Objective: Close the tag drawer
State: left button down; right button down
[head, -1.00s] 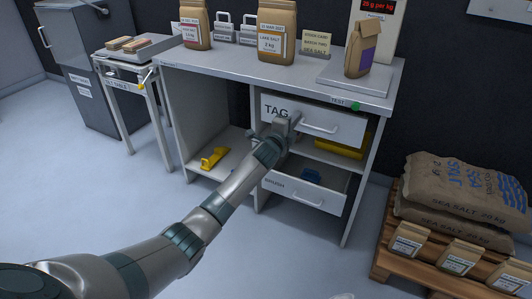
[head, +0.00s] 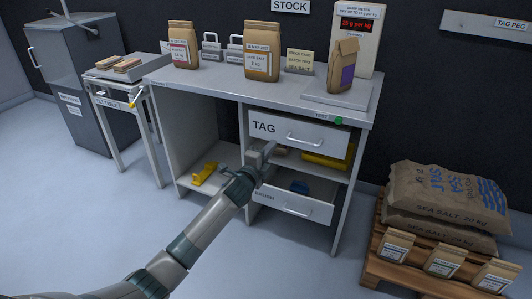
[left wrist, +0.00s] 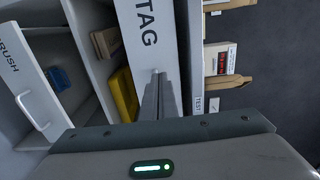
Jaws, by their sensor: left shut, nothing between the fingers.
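The tag drawer (head: 303,131) has a white front marked TAG and a bar handle. In the head view it sits just under the bench top, and no inside of it shows, so it looks flush or nearly so. Its front also shows in the left wrist view (left wrist: 150,39), beside the bench edge. My left gripper (head: 268,147) is shut and empty at the lower left of this front, left of the handle. In the left wrist view its fingers (left wrist: 158,78) point at the front. I cannot tell whether they touch it. My right gripper is out of view.
The brush drawer (head: 293,207) below stands open, with a blue thing (head: 299,187) in it. A yellow thing (head: 325,162) lies on the shelf between. Bags stand on the bench top (head: 215,83). A pallet (head: 375,262) with sacks is at right. The floor in front is clear.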

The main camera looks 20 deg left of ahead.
pick_arm(q)
jog(key=shift+s, duration=1.85)
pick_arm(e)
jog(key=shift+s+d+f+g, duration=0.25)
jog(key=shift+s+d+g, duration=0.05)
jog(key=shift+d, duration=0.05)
